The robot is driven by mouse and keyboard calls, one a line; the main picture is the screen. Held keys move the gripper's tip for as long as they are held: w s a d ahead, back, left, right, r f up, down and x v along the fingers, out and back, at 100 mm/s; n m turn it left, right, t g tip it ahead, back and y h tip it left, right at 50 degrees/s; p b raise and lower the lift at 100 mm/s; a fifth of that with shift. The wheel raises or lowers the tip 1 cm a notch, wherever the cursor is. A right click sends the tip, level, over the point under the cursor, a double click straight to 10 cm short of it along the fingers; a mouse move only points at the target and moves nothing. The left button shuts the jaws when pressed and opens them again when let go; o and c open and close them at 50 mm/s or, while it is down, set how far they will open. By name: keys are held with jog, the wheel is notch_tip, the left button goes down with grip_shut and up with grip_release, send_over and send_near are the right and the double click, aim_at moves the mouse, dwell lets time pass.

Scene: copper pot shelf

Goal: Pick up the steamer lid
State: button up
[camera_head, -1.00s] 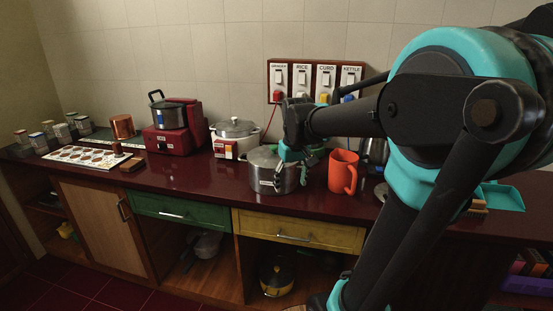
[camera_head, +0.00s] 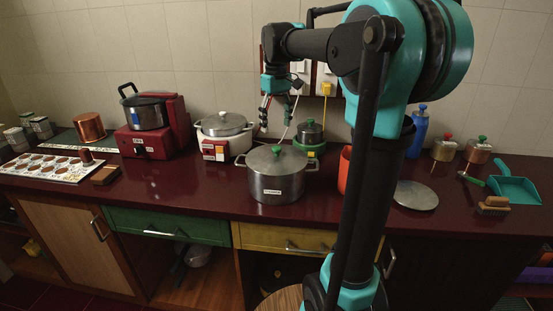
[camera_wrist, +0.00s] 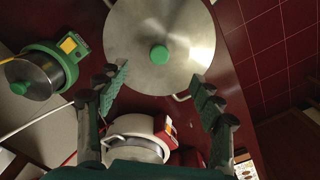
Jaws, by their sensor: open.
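A large steel pot (camera_head: 276,186) stands on the counter, with a label on its front. The steamer lid (camera_head: 262,160), a flat steel disc with a green knob (camera_head: 276,150), sits on it. In the wrist view the lid (camera_wrist: 140,30) fills the upper middle and its knob (camera_wrist: 159,54) lies between the fingertips. My gripper (camera_head: 277,118) is open and empty, above and behind the lid in the head view. Its fingers (camera_wrist: 160,76) also frame the lower part of the lid in the wrist view, apart from the knob.
A white cooker (camera_head: 224,144) stands behind left, and a smaller green-based pot (camera_head: 310,140) behind right. An orange mug (camera_head: 344,170) is partly hidden by my arm. A round metal disc (camera_head: 415,195) lies on the right.

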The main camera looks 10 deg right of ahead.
aim_at(277, 148)
notch_tip(277, 148, down, 10)
jog(key=shift+d+r, duration=0.1)
jog(key=shift+r, duration=0.05)
dwell(0.4)
grip_shut()
dwell(0.4)
